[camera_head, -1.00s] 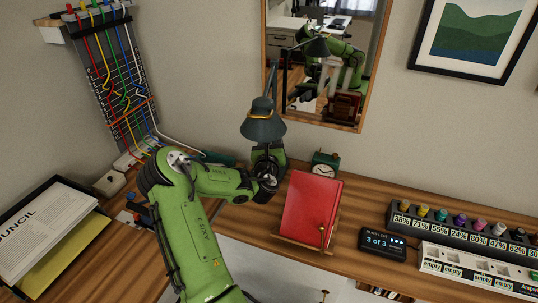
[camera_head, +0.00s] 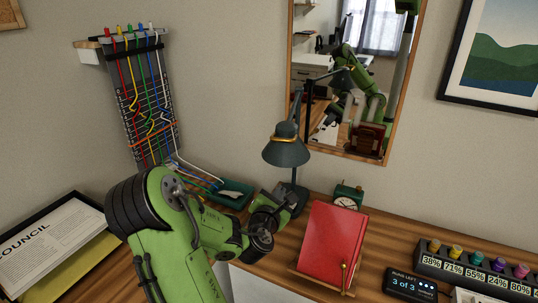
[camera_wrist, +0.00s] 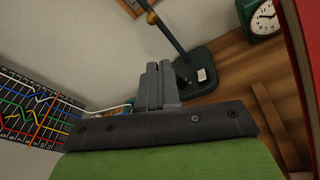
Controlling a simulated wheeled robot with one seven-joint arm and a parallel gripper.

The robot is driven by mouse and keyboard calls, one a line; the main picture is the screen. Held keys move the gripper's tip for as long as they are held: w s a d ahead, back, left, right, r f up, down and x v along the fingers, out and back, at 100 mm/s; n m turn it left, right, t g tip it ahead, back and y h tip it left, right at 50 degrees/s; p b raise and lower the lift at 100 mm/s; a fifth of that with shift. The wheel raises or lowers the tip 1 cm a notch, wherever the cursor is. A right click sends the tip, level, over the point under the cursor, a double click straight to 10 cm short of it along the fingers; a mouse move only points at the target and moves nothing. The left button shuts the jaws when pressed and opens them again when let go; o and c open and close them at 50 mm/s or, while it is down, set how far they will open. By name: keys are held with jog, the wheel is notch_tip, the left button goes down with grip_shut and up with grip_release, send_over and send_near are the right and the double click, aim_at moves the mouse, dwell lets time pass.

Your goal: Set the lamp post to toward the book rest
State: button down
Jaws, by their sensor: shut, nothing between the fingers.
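The dark grey desk lamp (camera_head: 286,152) stands near the back of the desk below the mirror, its shade hanging in front of its upright post. In the wrist view its post (camera_wrist: 168,32), with a brass knob, rises from a dark base (camera_wrist: 201,72). The book rest (camera_head: 321,284) is wooden, holds a red book (camera_head: 334,243), and stands right of and nearer than the lamp. My gripper (camera_head: 287,196) is low beside the lamp base, partly hidden by my wrist. In the wrist view its fingers (camera_wrist: 155,82) are together and empty, left of the base; contact cannot be told.
A green clock (camera_head: 346,197) stands behind the book rest. A teal tray (camera_head: 232,194) lies left of the lamp. A cable board (camera_head: 145,105) hangs on the left wall. A small display (camera_head: 410,285) and a row of coloured knobs are at right. A mirror hangs behind.

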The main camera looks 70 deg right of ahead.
jog(key=w+a+m+t+y, duration=0.2)
jog(key=w+a+m+y, duration=0.2)
jog(key=w+a+m, duration=0.4)
jog(key=w+a+m+t+y, duration=0.3)
jog(key=w+a+y, duration=0.25)
jog(key=a, duration=0.55)
jog(key=s+a+r+m+y+p, duration=0.1)
jog(key=a+r+m+y+p, duration=0.15)
jog(key=a+r, duration=0.5)
jog(key=s+a+r+m+y+p, duration=0.1)
jog(key=a+r+m+y+p, duration=0.2)
jog(key=a, duration=0.8)
jog(key=w+d+r+m+g+h+p, duration=0.1)
jog(key=w+d+r+m+g+p, duration=0.25)
jog(key=d+r+m+p, duration=0.55)
jog(key=s+d+r+m+g+p, duration=0.1)
jog(key=d+r+m+g+p, duration=0.15)
jog(key=d+r+p, duration=0.35)
jog(key=s+d+r+m+g+h+p, duration=0.1)
jog(key=d+r+m+g+p, duration=0.15)
jog(key=d, duration=0.65)
jog(key=s+d+r+m+g+p, duration=0.2)
jog(key=d+r+m+p, duration=0.1)
jog(key=d+p, duration=0.3)
jog(key=s+b+x, duration=0.1)
jog(key=b+x, duration=0.3)
jog(key=x, duration=0.9)
jog(key=shift+s+a, duration=0.25)
jog(key=shift+s, duration=0.15)
